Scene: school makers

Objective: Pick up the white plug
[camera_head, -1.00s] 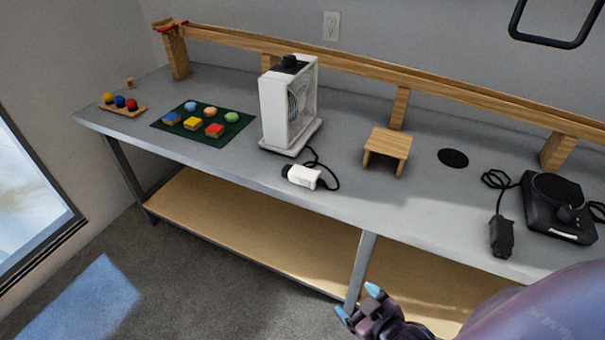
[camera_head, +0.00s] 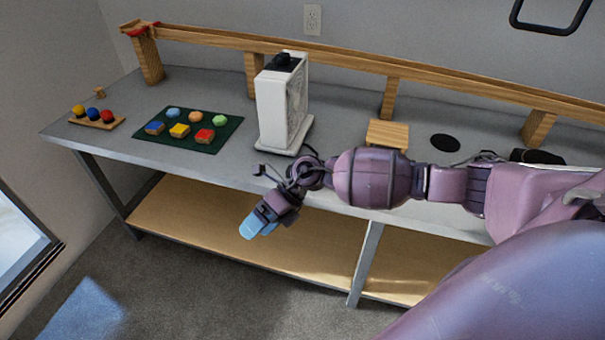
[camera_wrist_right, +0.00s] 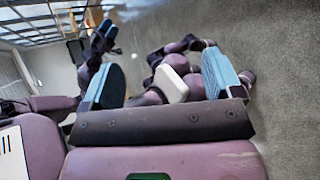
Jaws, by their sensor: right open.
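The white plug is not visible now; my right forearm and wrist cover the part of the table in front of the white fan (camera_head: 283,105) where it lay. My right gripper (camera_head: 260,222) is open and empty. It points down past the table's front edge in the head view. In the right wrist view its two blue-padded fingers (camera_wrist_right: 165,80) stand wide apart with nothing held between them. A dark gripper-like part (camera_wrist_right: 103,40), probably my left gripper, shows at the upper left of that view, too unclear to read.
The grey table (camera_head: 225,178) carries a green mat (camera_head: 222,137) with coloured pieces, a ball rack (camera_head: 105,123) and a small wooden stand (camera_head: 388,134). A wooden shelf (camera_head: 200,212) lies below. A wooden rail (camera_head: 345,60) runs along the back.

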